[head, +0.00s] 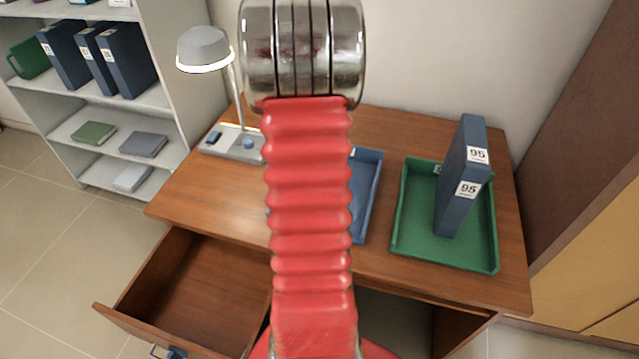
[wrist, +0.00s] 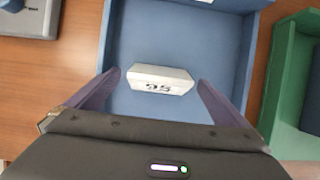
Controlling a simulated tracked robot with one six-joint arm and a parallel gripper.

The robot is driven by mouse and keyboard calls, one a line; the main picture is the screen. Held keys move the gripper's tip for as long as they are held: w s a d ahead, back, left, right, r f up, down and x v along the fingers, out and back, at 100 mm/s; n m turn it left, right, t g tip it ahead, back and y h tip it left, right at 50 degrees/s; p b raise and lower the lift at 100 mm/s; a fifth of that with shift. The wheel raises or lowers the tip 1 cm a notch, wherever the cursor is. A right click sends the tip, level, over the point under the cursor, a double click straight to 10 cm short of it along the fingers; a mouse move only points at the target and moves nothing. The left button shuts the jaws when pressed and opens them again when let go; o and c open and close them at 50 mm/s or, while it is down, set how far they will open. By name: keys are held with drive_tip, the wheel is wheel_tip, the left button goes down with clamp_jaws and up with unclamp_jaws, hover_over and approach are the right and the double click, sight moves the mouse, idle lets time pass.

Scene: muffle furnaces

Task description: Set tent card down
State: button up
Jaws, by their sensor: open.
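The white tent card (wrist: 160,72), marked 95, is inside the blue tray (wrist: 245,70) in the wrist view. It appears to rest on the tray floor. My gripper (wrist: 159,86) is open, with one dark finger on each side of the card and a gap showing at both sides. In the head view the blue tray (head: 368,195) is partly hidden behind my red arm, which also hides the card and my gripper.
A green tray (head: 400,238) at the right of the desk (head: 205,190) holds an upright blue binder (head: 452,190) labelled 95. A lamp (head: 205,48) stands at the left. A drawer (head: 190,290) is pulled open. A shelf (head: 160,97) with binders is at far left.

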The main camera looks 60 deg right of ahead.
drive_tip(key=shift+x, duration=1.35)
drive_tip(key=shift+c, duration=0.5)
drive_tip(key=c, duration=1.1)
drive_tip(key=shift+r, duration=0.1)
wheel_tip(320, 180, up, 10)
drive_tip(key=shift+f, duration=0.1)
